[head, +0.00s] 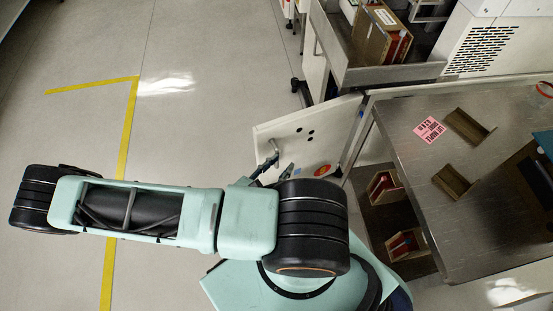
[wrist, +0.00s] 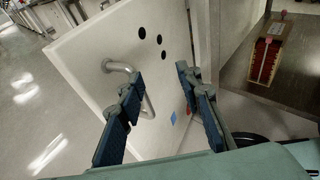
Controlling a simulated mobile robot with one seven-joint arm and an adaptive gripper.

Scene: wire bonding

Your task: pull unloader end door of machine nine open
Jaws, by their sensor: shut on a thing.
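The end door (head: 300,128) is a white panel standing out at an angle from the machine, with the inside showing beside it. In the wrist view the door (wrist: 95,50) fills the middle, with several round black holes and a small blue patch. Its bent metal handle (wrist: 122,67) passes by my left finger, which hides part of it. My gripper (head: 275,166) is at the door's face, shut on the handle; its two blue fingers (wrist: 160,76) show in the wrist view, with a gap between them. The contact itself is partly hidden.
A steel table (head: 420,180) with a pink label and brown brackets stands at right. Red-and-wood magazines (head: 405,243) sit on a low shelf behind the door. A steel tray (head: 375,74) is above. Floor at left is clear, with yellow tape (head: 126,130).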

